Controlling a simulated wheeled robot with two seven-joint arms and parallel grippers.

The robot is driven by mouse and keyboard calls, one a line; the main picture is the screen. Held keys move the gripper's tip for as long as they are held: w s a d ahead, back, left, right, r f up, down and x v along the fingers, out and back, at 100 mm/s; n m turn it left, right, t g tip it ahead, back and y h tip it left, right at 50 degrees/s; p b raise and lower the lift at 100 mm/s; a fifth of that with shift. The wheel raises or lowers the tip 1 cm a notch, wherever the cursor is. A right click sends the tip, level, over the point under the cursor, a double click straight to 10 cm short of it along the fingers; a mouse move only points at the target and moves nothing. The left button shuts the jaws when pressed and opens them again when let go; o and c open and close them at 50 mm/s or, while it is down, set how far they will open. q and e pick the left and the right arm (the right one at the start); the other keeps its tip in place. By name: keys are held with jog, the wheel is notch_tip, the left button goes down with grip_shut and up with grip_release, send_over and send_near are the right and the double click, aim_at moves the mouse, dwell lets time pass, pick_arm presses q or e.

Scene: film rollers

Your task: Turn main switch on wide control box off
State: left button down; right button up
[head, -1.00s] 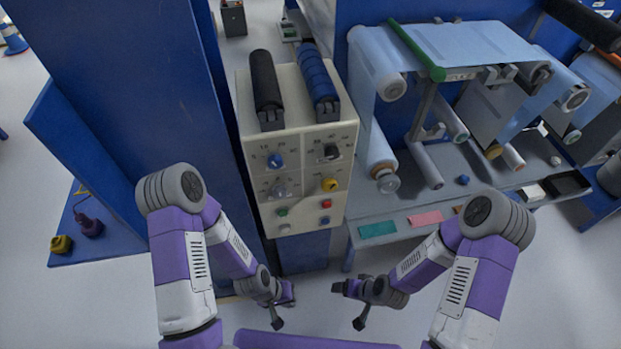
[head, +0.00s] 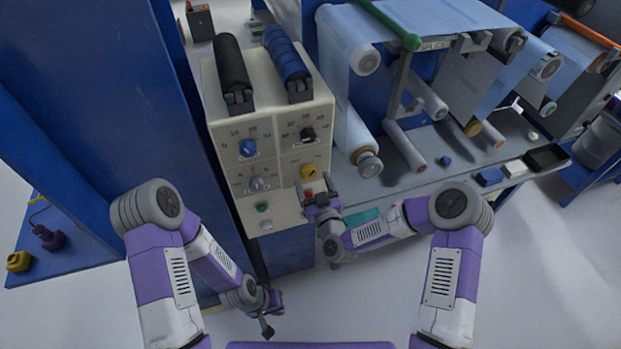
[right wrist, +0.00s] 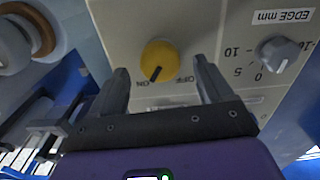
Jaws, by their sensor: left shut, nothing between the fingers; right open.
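The cream control box (head: 222,122) stands left of centre in the head view. Its yellow knob (head: 309,172) sits on the right side of the panel. In the right wrist view the yellow knob (right wrist: 160,60) has ON and OFF labels beside it, and its dark mark points toward the ON side. My right gripper (head: 316,190) is open at the lower right of the panel, just below the knob. In the wrist view the right gripper's fingers (right wrist: 160,80) stand either side of the knob, with nothing held. My left gripper (head: 275,302) is shut and empty, low below the box.
A blue knob (head: 248,148), a black knob (head: 307,134), a grey knob (head: 257,184) and a green button (head: 263,208) share the panel. My right gripper partly hides the red button (head: 308,195). A film roller machine (head: 420,100) with a grey table stands to the right.

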jog(key=shift+x, duration=1.35)
jog(key=c, duration=1.1)
